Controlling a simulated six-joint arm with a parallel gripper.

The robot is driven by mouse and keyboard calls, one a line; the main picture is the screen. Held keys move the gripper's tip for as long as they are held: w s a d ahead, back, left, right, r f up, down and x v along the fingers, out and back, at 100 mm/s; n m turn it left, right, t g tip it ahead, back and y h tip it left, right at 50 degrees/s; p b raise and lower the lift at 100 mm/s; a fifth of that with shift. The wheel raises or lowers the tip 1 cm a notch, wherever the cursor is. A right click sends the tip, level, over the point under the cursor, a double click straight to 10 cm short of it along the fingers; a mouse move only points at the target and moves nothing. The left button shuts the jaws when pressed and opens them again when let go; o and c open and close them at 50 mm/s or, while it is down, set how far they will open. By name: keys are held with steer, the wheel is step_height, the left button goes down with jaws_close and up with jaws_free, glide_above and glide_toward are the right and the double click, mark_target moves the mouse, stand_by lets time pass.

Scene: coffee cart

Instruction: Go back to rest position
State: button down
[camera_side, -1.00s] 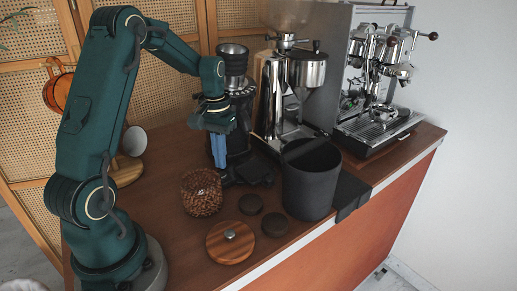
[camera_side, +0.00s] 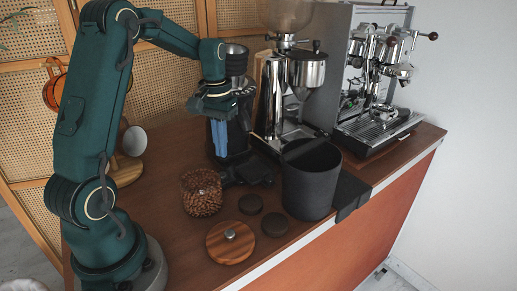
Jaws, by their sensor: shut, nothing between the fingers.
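My gripper (camera_side: 219,138) points down in front of the black grinder (camera_side: 236,110), above the counter. Its blue fingers are together with nothing between them. The fingertips are above and to the right of the glass jar of coffee beans (camera_side: 202,192). My green arm reaches over from the left, its forearm nearly level.
The wooden lid (camera_side: 230,242) and two dark round pieces (camera_side: 274,224) lie on the counter (camera_side: 180,160). A black bin (camera_side: 311,180) stands to their right. The steel grinder (camera_side: 305,75) and espresso machine (camera_side: 385,90) stand behind. A cup (camera_side: 134,141) hangs at left.

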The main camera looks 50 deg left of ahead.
steer(key=s+d+r+m+t, duration=0.2)
steer(key=s+d+r, duration=0.1)
steer(key=d+r, duration=0.3)
steer(key=s+d+r+m+t, duration=0.3)
steer(key=d+r, duration=0.1)
steer(key=d, duration=0.5)
steer(key=s+d+f, duration=0.2)
steer(key=s+f, duration=0.1)
steer(key=s, duration=0.2)
steer(key=shift+s+d+m, duration=0.2)
steer(key=shift+s+m, duration=0.2)
